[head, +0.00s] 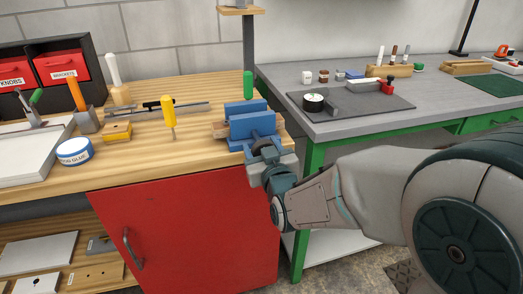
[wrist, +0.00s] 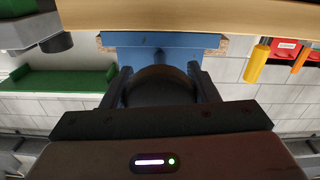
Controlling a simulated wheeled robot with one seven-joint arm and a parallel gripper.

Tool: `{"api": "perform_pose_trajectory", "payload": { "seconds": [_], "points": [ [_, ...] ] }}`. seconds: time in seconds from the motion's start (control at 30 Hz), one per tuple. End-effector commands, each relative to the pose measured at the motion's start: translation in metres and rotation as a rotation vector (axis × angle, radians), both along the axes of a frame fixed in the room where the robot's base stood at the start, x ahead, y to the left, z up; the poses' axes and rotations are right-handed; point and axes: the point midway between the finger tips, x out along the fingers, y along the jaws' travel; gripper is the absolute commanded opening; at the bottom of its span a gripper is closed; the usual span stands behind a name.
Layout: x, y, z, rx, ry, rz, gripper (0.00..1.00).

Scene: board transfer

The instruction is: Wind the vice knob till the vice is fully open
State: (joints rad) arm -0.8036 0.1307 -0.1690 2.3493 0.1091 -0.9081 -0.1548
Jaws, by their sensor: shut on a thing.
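The blue vice (head: 252,124) is at the right front corner of the wooden bench, and its blue body also shows in the wrist view (wrist: 160,41). Two blue jaw parts show in the head view; how wide the gap between them is, I cannot tell. The dark round vice knob (wrist: 160,88) is on the vice's front side. My gripper (head: 266,153) is at the front of the vice, shut on the knob. In the wrist view its two fingers stand on either side of the knob, which fills the space between them. The knob is partly hidden in the head view.
On the wooden bench (head: 200,152) a yellow-handled tool (head: 169,110) stands left of the vice, and a green-handled one (head: 248,86) behind it. A red cabinet door (head: 190,240) is below. A grey bench with a dark mat (head: 340,112) stands to the right.

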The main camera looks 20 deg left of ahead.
Motion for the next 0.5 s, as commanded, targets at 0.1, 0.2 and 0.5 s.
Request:
{"api": "perform_pose_trajectory", "payload": {
  "seconds": [0.1,0.2,0.5],
  "points": [
    [0.0004,-0.0008,-0.0032,-0.068,-0.046,-0.002,0.31],
    [0.0005,-0.0005,-0.0036,-0.143,-0.091,-0.001,0.31],
    [0.0008,-0.0013,-0.0029,-0.386,-0.24,0.0,0.31]
  ]
}}
